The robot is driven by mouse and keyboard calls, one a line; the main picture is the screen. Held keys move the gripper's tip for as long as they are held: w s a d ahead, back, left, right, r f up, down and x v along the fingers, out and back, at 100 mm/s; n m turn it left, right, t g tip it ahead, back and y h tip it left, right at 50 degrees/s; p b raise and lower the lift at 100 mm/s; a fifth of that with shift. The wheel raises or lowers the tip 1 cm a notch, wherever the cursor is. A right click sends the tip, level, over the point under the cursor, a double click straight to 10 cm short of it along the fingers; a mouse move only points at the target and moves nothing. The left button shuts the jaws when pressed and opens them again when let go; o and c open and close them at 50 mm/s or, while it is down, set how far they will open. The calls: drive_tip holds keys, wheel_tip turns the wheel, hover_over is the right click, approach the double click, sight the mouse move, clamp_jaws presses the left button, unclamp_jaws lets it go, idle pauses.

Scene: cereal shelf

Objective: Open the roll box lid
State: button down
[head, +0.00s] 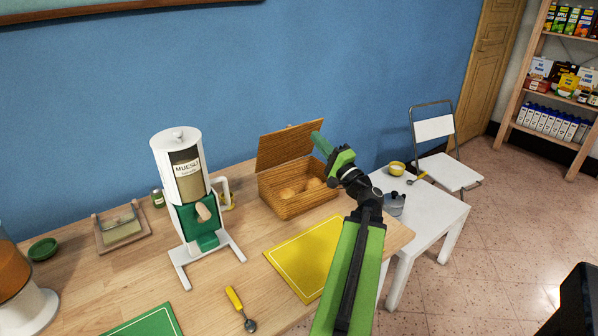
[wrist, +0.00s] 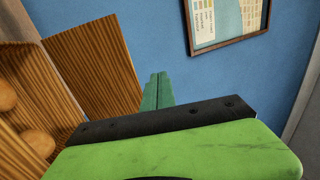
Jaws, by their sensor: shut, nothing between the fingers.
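The roll box (head: 300,203) is a ribbed wooden box at the back of the wooden table, against the blue wall. Its lid (head: 286,145) stands raised and tilted up at the back, so the rolls (head: 289,192) inside show. In the wrist view the box (wrist: 28,95), its lid (wrist: 95,65) and rolls (wrist: 37,144) are at the left. My gripper (head: 318,139) has its green fingers together and empty, beside the lid's right edge. The fingers also show in the wrist view (wrist: 157,90); I cannot tell whether they touch the lid.
A white muesli dispenser (head: 178,190) stands left of the box. A yellow mat (head: 308,253) lies in front of it, with a yellow-handled spoon (head: 239,306) nearby.

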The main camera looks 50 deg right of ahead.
wheel_tip(320, 180, down, 10)
drive_tip(key=s+r+b, duration=0.1)
drive_tip(key=s+b, duration=0.1)
drive_tip(key=b, duration=0.4)
drive_tip(key=p, duration=0.5)
approach(294, 131)
drive_tip(key=shift+h, duration=0.4)
drive_tip(key=x, duration=0.7)
drive_tip(key=shift+a, duration=0.15)
drive_tip(key=shift+f, duration=0.1)
